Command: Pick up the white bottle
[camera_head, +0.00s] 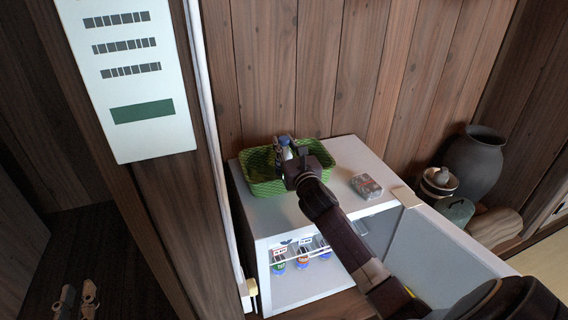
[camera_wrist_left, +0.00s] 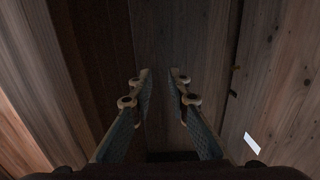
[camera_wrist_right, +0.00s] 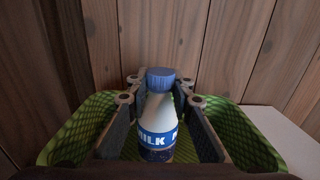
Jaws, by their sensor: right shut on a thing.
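The white bottle (camera_wrist_right: 158,108) has a blue cap and a blue label reading "MILK". It stands upright between the fingers of my right gripper (camera_wrist_right: 157,100) in the right wrist view. My right gripper (camera_head: 284,150) is shut on it at the green woven basket (camera_head: 268,187) in the head view, where the gripper mostly hides the bottle. The basket's rim surrounds the bottle in the right wrist view; I cannot tell if the bottle's base touches the basket's floor. My left gripper (camera_wrist_left: 160,85) is empty, its fingers apart; it also shows at the lower left of the head view (camera_head: 76,296).
The basket stands on a white cabinet (camera_head: 345,150) with its door (camera_head: 430,250) open and several small bottles inside. A small wrapped block (camera_head: 366,186) lies on top. Dark jars (camera_head: 474,160) stand at the right. A white panel (camera_head: 130,80) and wooden walls are close by.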

